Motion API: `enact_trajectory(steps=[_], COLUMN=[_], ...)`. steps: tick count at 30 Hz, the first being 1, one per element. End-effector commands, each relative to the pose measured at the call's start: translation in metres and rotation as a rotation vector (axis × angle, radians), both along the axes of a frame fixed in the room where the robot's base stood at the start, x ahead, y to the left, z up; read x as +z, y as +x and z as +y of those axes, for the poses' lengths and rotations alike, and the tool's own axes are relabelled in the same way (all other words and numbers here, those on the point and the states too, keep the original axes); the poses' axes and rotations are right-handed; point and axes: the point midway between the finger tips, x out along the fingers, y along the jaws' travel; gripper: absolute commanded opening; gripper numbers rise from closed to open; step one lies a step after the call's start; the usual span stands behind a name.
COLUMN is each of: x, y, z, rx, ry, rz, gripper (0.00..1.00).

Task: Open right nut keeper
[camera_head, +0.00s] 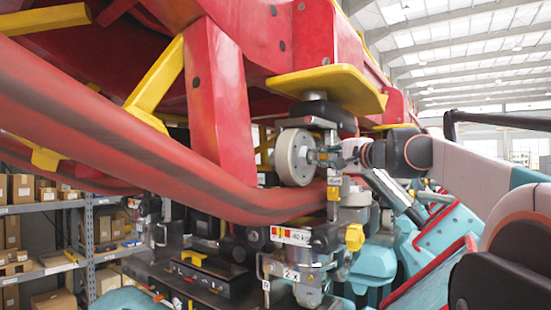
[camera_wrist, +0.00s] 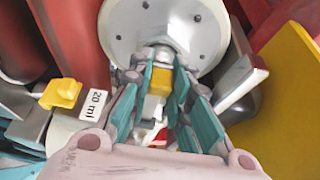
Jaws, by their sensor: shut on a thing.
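A pale grey wheel (camera_head: 295,157) hangs under the red coaster frame, and its face (camera_wrist: 150,25) fills the top of the wrist view. My gripper (camera_head: 324,156) is at the wheel's hub, coming from the right. In the wrist view my gripper (camera_wrist: 160,58) has its grey and teal fingers closed in on a small part at the hub. That part is the likely nut keeper, mostly hidden by the fingertips. A small yellow block (camera_wrist: 159,80) shows between the fingers; I cannot tell whether they touch it.
A yellow plate (camera_head: 335,84) juts out just above the wheel. A thick red tube (camera_head: 130,160) passes at the left. Labelled track hardware (camera_head: 292,237) with a yellow knob (camera_head: 354,237) lies below. Shelves with boxes (camera_head: 60,240) stand at the far left.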

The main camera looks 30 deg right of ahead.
Motion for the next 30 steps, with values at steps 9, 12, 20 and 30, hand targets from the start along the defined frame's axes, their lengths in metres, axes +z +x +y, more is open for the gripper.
enact_trajectory(steps=[9,12,20,30], x=[0.001,0.001,0.000,0.000], y=[0.016,0.020,0.023,0.023], z=[-0.038,-0.049,-0.056,-0.056], rx=[-0.001,0.000,0.000,0.000], ry=[0.000,0.000,0.000,0.000], rz=[0.000,0.000,0.000,0.000], gripper=[0.00,0.00,0.00,0.38])
